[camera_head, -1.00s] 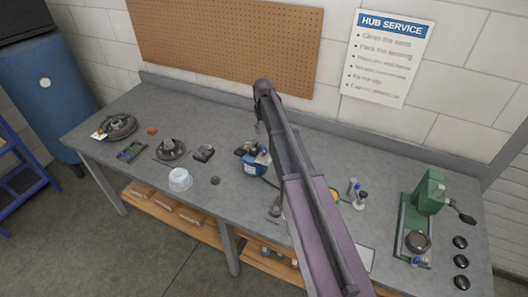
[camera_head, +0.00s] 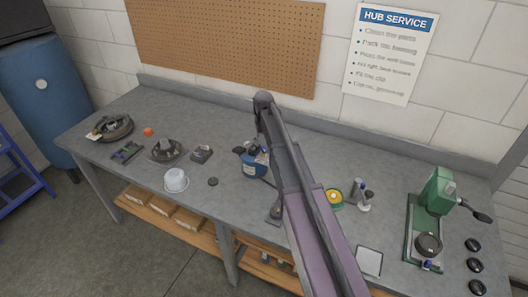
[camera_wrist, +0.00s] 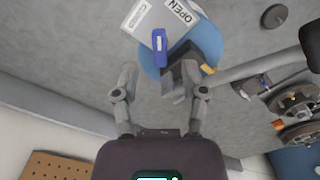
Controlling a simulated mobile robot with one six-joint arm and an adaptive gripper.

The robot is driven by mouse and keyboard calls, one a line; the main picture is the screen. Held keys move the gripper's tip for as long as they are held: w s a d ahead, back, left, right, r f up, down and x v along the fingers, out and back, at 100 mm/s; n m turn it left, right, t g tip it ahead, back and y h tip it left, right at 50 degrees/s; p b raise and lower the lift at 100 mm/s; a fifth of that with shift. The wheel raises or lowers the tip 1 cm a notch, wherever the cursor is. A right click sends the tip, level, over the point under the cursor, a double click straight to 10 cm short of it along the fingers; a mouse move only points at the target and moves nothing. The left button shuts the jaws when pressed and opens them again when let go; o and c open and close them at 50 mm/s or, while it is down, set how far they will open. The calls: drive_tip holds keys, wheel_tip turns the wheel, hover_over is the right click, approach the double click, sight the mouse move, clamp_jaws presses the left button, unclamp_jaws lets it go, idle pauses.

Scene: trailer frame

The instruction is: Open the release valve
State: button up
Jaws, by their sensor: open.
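A round blue unit (camera_head: 252,165) stands on the workbench beside my arm in the head view. In the wrist view its blue body (camera_wrist: 208,40) carries a pale label plate with the word OPEN. A small dark blue lever (camera_wrist: 160,46), which looks like the release valve's handle, stands out over the plate. My gripper (camera_wrist: 157,76) is open, with its fingers spread below the lever in the picture. The lever appears between the fingers' lines, near their tips; I cannot tell whether they touch anything.
A pegboard (camera_head: 225,45) hangs behind. A hose or cable runs beside the blue unit.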

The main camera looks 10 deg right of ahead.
sight(263, 149)
drive_tip(key=shift+f+b, duration=1.35)
drive_tip(key=shift+f, duration=0.3)
drive_tip(key=shift+s, duration=0.1)
clamp_jaws()
